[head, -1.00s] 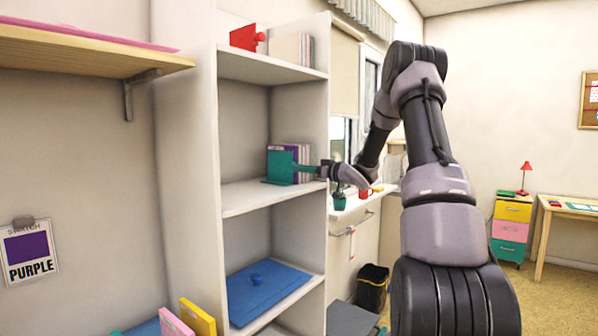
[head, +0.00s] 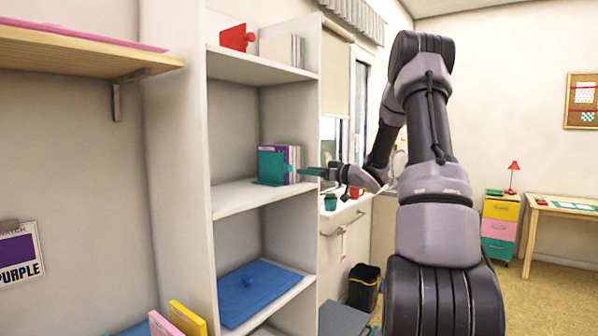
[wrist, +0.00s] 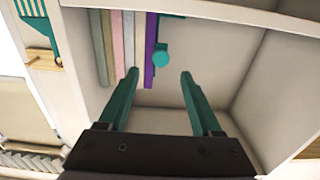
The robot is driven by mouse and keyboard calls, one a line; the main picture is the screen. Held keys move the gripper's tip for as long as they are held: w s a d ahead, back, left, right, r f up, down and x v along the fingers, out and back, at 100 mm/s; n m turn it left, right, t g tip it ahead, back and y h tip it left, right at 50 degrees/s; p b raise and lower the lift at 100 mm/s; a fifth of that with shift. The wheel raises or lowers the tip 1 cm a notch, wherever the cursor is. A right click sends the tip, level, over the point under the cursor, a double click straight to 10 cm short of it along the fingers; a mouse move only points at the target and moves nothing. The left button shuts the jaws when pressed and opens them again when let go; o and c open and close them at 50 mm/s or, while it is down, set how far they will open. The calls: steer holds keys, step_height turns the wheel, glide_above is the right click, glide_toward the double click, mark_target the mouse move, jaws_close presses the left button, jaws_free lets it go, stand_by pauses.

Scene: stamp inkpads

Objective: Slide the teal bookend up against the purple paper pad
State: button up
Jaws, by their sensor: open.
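The teal bookend (head: 269,168) stands upright on the middle shelf, at the near left end of a row of pads. The purple paper pad (head: 288,152) is the row's end right behind it. No gap shows between bookend and pad, but the bookend hides most of the pad's face. In the wrist view the bookend's round knob (wrist: 160,55) sits beside the purple pad (wrist: 149,66). My gripper (head: 302,172) is open and empty, to the right of the bookend. In the wrist view its spread teal fingers (wrist: 158,76) are back from the knob, apart from it.
Several grey, pink and tan pads (wrist: 112,50) continue the row. The middle shelf (head: 240,197) is bare at its front left. A green pot (head: 330,201) stands near my wrist.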

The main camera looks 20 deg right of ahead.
steer(key=shift+v, duration=2.15)
steer(key=s+a+r+m+h, duration=0.1)
steer(key=s+r+m+h, duration=0.7)
steer(key=r+h, duration=0.35)
steer(key=s+a+f+m+g+y, duration=0.1)
steer(key=s+a, duration=0.3)
steer(key=s, duration=0.5)
steer(key=s+a+f+m+g+y, duration=0.1)
steer(key=s+a+g, duration=0.3)
steer(key=s, duration=0.6)
steer(key=s+a+f+m+g+y, duration=0.1)
steer(key=s+a+f+g, duration=0.1)
steer(key=s, duration=0.8)
steer(key=a+f, duration=0.1)
steer(key=a, duration=0.1)
steer(key=shift+a+f, duration=0.3)
steer(key=shift+f, duration=0.05)
